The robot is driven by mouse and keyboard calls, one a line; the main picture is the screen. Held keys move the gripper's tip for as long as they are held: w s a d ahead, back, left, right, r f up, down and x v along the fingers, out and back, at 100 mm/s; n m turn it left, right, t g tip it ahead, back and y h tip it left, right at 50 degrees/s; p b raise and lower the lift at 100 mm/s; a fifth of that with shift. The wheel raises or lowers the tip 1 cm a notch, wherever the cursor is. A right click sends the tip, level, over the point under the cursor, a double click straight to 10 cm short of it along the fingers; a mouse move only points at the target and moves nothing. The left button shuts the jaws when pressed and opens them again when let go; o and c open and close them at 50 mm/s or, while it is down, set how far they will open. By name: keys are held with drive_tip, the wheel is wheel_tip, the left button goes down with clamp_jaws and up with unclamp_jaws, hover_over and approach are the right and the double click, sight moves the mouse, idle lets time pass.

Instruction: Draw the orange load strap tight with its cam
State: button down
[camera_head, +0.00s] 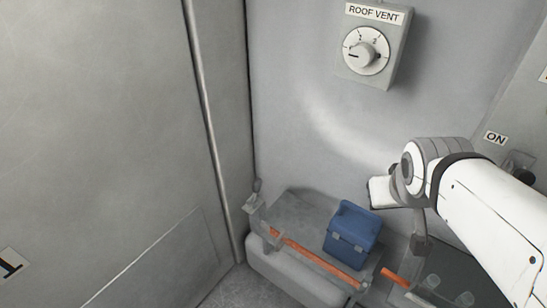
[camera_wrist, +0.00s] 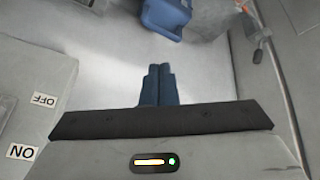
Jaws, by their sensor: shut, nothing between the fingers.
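The orange load strap (camera_head: 315,258) runs across the front of the grey bench in the head view, below the blue box. A second orange length (camera_head: 395,278) shows further right, past a gap. A small grey fitting (camera_head: 272,240) sits at the strap's left end and may be the cam; its lever position is too small to tell. In the wrist view a short orange piece (camera_wrist: 265,34) shows at the upper right beside a grey fitting. My gripper (camera_wrist: 160,68) is shut and empty, with its dark blue fingers together, clear of the strap.
The blue box (camera_head: 352,232) stands on the bench (camera_head: 300,207) and also shows in the wrist view (camera_wrist: 166,16). A roof vent dial (camera_head: 366,50) is on the wall above. ON and OFF labels (camera_wrist: 22,151) are at the wrist view's left. The wall between is bare.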

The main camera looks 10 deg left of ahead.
drive_tip(key=w+f+n+t+b, duration=0.4)
drive_tip(key=w+f+b, duration=0.3)
drive_tip(key=f+b, duration=0.1)
drive_tip(key=n+y+b, duration=1.4)
drive_tip(key=n+b, duration=0.4)
drive_tip(key=b, duration=0.8)
approach(255, 191)
drive_tip(key=a+r, duration=0.2)
drive_tip(key=a, duration=0.3)
drive_tip(key=shift+t, duration=0.4)
drive_tip(key=w, duration=0.2)
drive_tip(key=w+f, duration=0.1)
drive_tip(key=shift+w+a+f, duration=0.15)
drive_tip(key=shift+w+f, duration=0.1)
drive_tip(key=shift+w, duration=0.1)
